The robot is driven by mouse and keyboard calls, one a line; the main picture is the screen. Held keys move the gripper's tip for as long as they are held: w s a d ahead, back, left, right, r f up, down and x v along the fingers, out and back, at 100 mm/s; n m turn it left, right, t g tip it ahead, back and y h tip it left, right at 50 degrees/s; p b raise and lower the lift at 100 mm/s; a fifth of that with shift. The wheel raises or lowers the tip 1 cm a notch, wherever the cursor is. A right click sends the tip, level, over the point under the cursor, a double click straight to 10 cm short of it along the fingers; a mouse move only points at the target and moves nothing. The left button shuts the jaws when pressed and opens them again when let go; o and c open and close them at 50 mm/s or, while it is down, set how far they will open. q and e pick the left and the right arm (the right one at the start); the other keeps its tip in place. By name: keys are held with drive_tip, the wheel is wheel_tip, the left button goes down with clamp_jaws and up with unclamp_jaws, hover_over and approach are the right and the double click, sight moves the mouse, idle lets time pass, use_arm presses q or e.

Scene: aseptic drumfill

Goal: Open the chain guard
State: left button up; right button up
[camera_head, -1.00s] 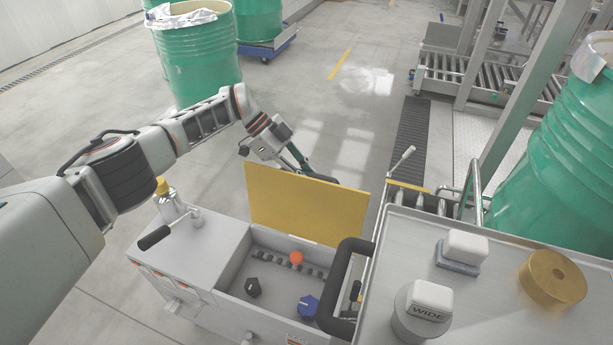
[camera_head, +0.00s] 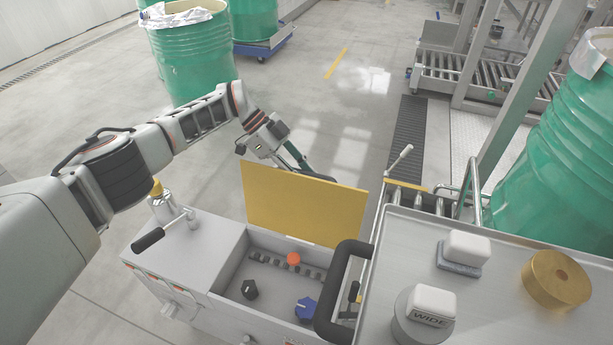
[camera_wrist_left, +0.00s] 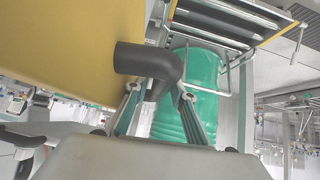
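The chain guard (camera_head: 305,203) is a flat yellow panel, raised at the back edge of an open grey box (camera_head: 232,268), its inner face toward me. It also fills the upper left of the left wrist view (camera_wrist_left: 60,45). Its black bent handle (camera_wrist_left: 150,62) sits on the far face. My left gripper (camera_wrist_left: 158,98) is behind the panel, its two green-sided fingers on either side of the handle, seemingly closed on it. The panel partly hides the fingertips in the head view. Inside the box are an orange ball (camera_head: 293,258), a black knob (camera_head: 249,289) and a blue knob (camera_head: 306,308). My right gripper is out of view.
A metal panel (camera_head: 500,310) with a WIDE button (camera_head: 431,305) and a brass disc (camera_head: 556,281) stands at right, beside a thick black handle (camera_head: 336,285). Green drums stand at the back left (camera_head: 195,60) and right (camera_head: 555,150). The floor (camera_head: 300,90) behind the guard is clear.

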use_arm(q)
drive_tip(key=v, duration=1.1)
drive_tip(key=shift+a+r, duration=0.2)
drive_tip(key=shift+r, duration=0.1)
